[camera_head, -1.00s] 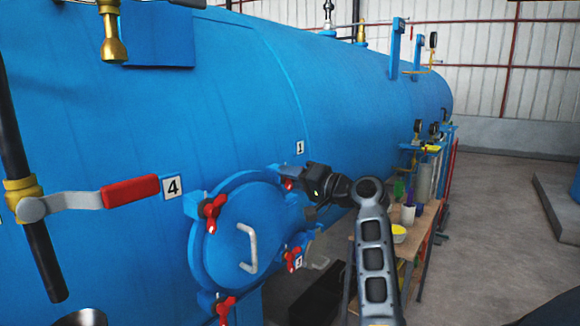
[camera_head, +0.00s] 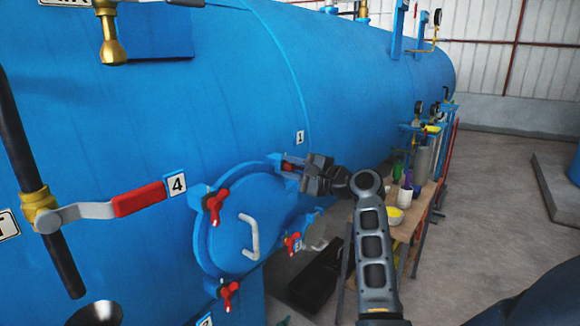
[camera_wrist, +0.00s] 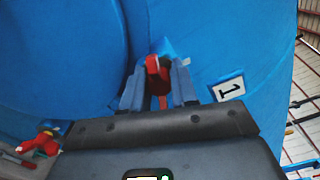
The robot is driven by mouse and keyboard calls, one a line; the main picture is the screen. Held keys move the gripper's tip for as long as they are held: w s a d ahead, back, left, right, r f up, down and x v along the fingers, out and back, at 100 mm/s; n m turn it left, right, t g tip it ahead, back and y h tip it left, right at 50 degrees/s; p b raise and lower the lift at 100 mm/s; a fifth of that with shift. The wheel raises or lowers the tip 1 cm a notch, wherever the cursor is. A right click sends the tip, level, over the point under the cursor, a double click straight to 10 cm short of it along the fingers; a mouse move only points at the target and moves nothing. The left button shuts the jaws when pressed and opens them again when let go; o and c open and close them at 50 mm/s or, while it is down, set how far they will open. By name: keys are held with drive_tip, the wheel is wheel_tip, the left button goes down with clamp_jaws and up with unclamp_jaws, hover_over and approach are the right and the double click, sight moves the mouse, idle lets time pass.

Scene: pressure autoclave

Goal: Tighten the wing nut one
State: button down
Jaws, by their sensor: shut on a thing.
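The red wing nut one (camera_wrist: 155,70) sits on the rim of the round blue hatch (camera_head: 232,232), beside the "1" label (camera_wrist: 229,87). In the wrist view my gripper (camera_wrist: 158,85) has its two fingers on either side of this wing nut and is shut on it. In the head view my gripper (camera_head: 300,170) reaches the hatch's upper right edge and hides much of the nut. Other red wing nuts show at the hatch's upper left (camera_head: 215,205), lower left (camera_head: 228,293) and lower right (camera_head: 292,242).
A red-handled valve lever (camera_head: 138,200) is at the left beside the "4" label (camera_head: 176,184). A wooden workbench (camera_head: 408,228) with bottles and a yellow bowl (camera_head: 394,215) stands right of the hatch. A dark open box (camera_head: 318,275) lies below.

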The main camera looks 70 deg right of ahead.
drive_tip(key=m, duration=1.3)
drive_tip(key=shift+f+m, duration=0.1)
drive_tip(key=shift+m, duration=0.3)
idle(0.3)
drive_tip(key=c, duration=1)
unclamp_jaws()
drive_tip(key=shift+o, duration=0.2)
drive_tip(key=b+v, duration=0.1)
drive_tip(key=v, duration=0.6)
drive_tip(key=shift+s, duration=0.4)
drive_tip(key=shift+a+f, duration=0.1)
